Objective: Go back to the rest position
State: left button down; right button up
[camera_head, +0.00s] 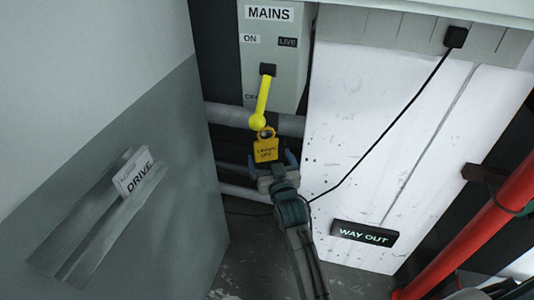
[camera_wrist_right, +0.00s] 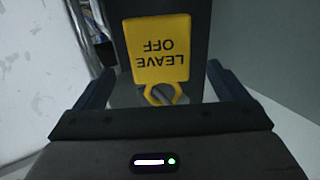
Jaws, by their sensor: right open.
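The mains box (camera_head: 272,45) is at the top centre in the head view, with a yellow lever (camera_head: 263,95) slanting down from its black pivot to a round knob. A yellow tag (camera_head: 266,150) reading "LEAVE OFF" shows just below the knob, its ring at the top. Whether the ring is around the lever cannot be told. My right gripper (camera_head: 272,164) is open just below the tag. In the right wrist view, the tag (camera_wrist_right: 158,48) appears upside down between the spread fingers, with no finger visibly closed on it. My left gripper is not in view.
Grey pipes (camera_head: 225,115) run behind the tag. A white panel (camera_head: 370,110) at right carries a hanging black cable (camera_head: 400,112) and a "WAY OUT" sign (camera_head: 364,234). A red pipe (camera_head: 480,232) slants at far right.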

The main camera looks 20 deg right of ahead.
jog(key=s+b, duration=0.1)
jog(key=s, duration=0.5)
notch_tip(320, 180, down, 21)
jog(key=a+g+y+b, duration=0.1)
jog(key=g+b, duration=0.1)
jog(key=g, duration=0.2)
jog(key=s+d+f+g, duration=0.15)
jog(key=s+f, duration=0.25)
jog(key=f, duration=0.4)
jog(key=s+a+f+n+g+b, duration=0.15)
jog(key=s+f, duration=0.25)
jog(key=f, duration=0.4)
jog(key=s+d+f+g, duration=0.2)
jog(key=s+f, duration=0.2)
jog(key=f, duration=0.4)
jog(key=s+d+f+g, duration=0.2)
jog(key=s+f, duration=0.6)
jog(key=s, duration=0.1)
jog(key=s+d+f+g, duration=0.2)
jog(key=s+f, duration=0.7)
jog(key=s+d+f+g+b, duration=0.1)
jog(key=s+d+f+g, duration=0.1)
jog(key=s, duration=0.8)
jog(key=s+d+f+g, duration=0.1)
jog(key=s+d+f, duration=0.3)
jog(key=s, duration=0.6)
jog(key=shift+f+g+h+b, duration=0.4)
jog(key=shift+f, duration=0.25)
jog(key=shift+w+m, duration=0.1)
jog(key=shift+m, duration=0.15)
